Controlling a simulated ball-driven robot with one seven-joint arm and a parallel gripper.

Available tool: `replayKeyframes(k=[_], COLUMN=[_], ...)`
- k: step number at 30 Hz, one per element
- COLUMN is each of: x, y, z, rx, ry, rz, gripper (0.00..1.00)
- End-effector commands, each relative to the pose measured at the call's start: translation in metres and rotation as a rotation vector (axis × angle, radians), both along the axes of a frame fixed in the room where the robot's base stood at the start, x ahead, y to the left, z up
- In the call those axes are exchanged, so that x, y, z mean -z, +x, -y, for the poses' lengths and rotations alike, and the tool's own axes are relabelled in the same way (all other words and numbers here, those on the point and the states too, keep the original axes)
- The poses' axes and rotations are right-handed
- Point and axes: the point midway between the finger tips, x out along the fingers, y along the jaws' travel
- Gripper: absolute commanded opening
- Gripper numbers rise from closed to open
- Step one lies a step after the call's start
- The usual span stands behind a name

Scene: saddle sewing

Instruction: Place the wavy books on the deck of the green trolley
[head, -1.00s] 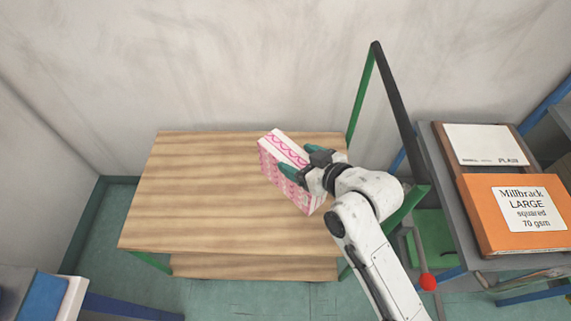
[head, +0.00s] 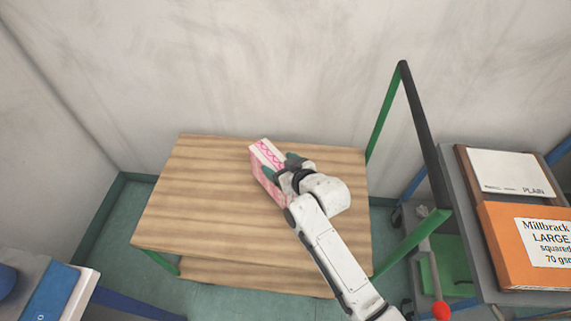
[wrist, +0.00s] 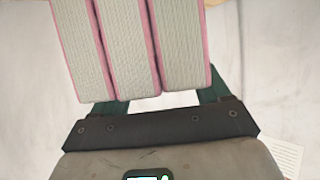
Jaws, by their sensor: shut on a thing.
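The wavy books (head: 265,164), a pink and white stack with a wavy pattern, are in my gripper (head: 285,172) over the wooden deck (head: 190,215) of the green trolley. My gripper is shut on them with its teal fingers, reaching from the right. In the wrist view the books (wrist: 130,50) show as several thick page blocks side by side with pink covers. The gripper (wrist: 165,103) holds them by the near end. I cannot tell whether the books touch the deck.
The deck around the books looks bare. The trolley's green and dark handle frame (head: 425,135) rises at the right. A blue book (head: 48,295) lies at the lower left.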

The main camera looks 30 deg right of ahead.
Motion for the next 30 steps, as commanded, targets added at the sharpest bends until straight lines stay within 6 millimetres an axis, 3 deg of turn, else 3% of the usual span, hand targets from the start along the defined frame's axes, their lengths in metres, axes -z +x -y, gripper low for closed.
replayKeyframes(k=[3, 10, 21, 22, 30], x=[0.004, 0.029, 0.033, 0.037, 0.037], y=[0.008, 0.007, 0.006, 0.004, 0.004], z=[-0.002, -0.001, -0.001, -0.001, -0.001], rx=[-0.001, 0.0, 0.0, 0.0, 0.0], ry=[-0.001, -0.002, -0.001, -0.001, -0.001], rz=[0.009, 0.009, 0.01, 0.0, 0.0], gripper=[0.0, 0.0, 0.0, 0.78, 1.0])
